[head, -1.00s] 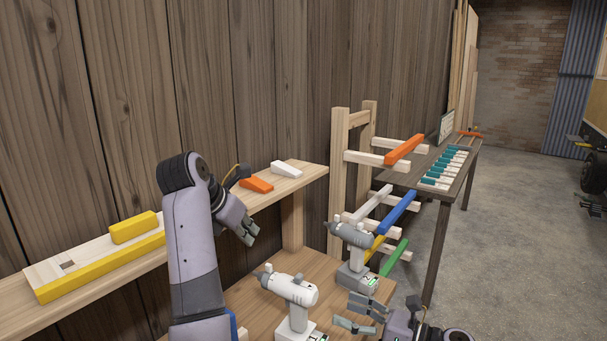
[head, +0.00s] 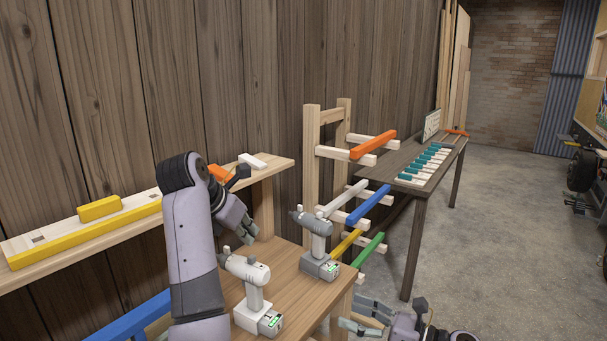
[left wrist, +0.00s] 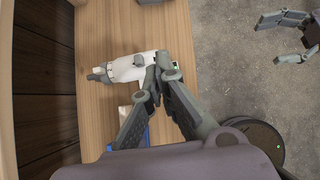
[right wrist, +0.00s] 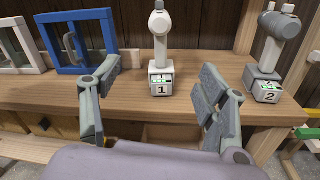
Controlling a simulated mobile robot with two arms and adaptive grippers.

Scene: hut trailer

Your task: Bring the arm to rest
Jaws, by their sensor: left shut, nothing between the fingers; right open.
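My left arm rises at the left of the head view, with its gripper (head: 240,227) over the workbench near the white drill. In the left wrist view my left gripper (left wrist: 155,72) has its fingertips together with nothing between them, and the white drill (left wrist: 128,68) lies beyond them. My right gripper (head: 368,317) is low at the bottom of the head view, in front of the bench. In the right wrist view my right gripper (right wrist: 160,85) is open and empty, its fingers wide apart before the bench edge.
A white drill (head: 247,270) and a grey drill (head: 315,240) stand upright on the bench (head: 285,265). A wall shelf (head: 120,232) holds a yellow block (head: 100,208). A rack (head: 311,160) carries coloured bars, including a blue one (head: 368,205). Open concrete floor (head: 505,220) lies to the right.

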